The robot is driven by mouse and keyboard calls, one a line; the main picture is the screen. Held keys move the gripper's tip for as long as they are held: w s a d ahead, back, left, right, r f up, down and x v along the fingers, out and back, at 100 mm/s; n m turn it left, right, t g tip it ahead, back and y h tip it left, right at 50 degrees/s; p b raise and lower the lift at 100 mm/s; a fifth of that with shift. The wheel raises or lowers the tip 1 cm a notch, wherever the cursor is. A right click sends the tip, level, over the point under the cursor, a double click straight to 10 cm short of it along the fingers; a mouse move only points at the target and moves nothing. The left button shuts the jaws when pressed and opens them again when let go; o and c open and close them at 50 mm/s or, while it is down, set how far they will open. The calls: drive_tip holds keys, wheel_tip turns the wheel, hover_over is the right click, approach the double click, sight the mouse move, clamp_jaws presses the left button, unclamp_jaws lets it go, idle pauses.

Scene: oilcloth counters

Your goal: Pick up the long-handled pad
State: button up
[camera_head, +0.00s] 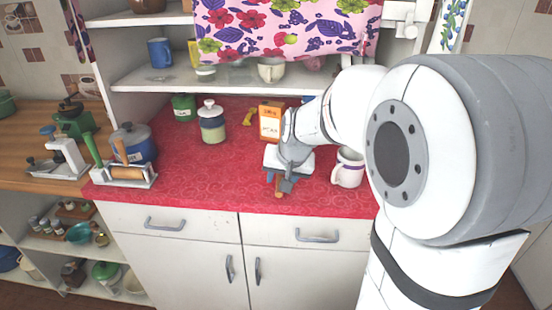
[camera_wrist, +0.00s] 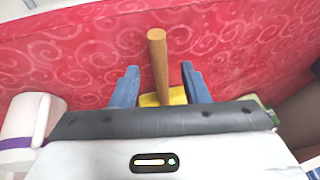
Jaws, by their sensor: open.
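The long-handled pad lies on the red counter under my gripper. In the wrist view its round wooden handle (camera_wrist: 158,65) runs between my two blue fingers, and part of its yellow pad (camera_wrist: 150,100) shows beside the palm. In the head view only the handle's end (camera_head: 279,193) shows below the fingers, near the counter's front edge; the rest is hidden by my gripper. My gripper (camera_head: 281,184) is open and points down. In the wrist view the fingers (camera_wrist: 161,76) stand on either side of the handle with a gap to each.
A white mug with a purple band (camera_head: 348,168) stands right of my gripper. An orange box (camera_head: 270,121) and a lidded jar (camera_head: 211,123) stand behind it. A blue pot (camera_head: 133,142) is at the left. The red counter (camera_head: 190,180) left of my gripper is clear.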

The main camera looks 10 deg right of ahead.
drive_tip(key=shift+x, duration=1.1)
clamp_jaws()
